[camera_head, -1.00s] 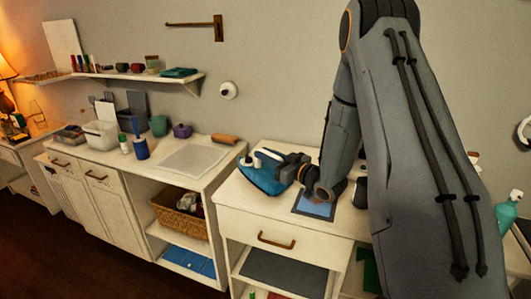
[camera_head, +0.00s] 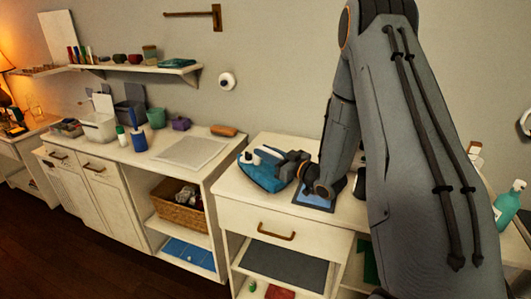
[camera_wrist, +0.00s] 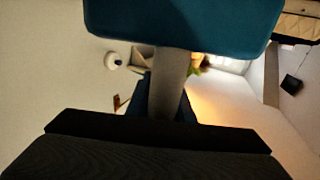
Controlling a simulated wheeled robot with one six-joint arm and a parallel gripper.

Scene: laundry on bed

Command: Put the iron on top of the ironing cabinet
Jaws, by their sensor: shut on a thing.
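The iron is a blue body with white parts (camera_head: 260,176), at the far left of the white drawer cabinet's top (camera_head: 258,206). My gripper (camera_head: 281,164) is shut on it from the right side. In the wrist view a large teal surface (camera_wrist: 185,22) fills the top, with a grey bar below it; it seems to be the iron close up. In the head view I cannot tell whether the iron touches the cabinet top or hangs just above it. Which cabinet is the ironing cabinet is not marked.
A longer white counter (camera_head: 140,157) on the left carries a pale mat (camera_head: 190,151), bottles and bins. A wicker basket (camera_head: 178,208) sits below it. A blue-grey pad (camera_head: 314,204) lies right of the iron. A teal bottle (camera_head: 507,206) stands at the far right. A wall shelf (camera_head: 150,70) holds small items.

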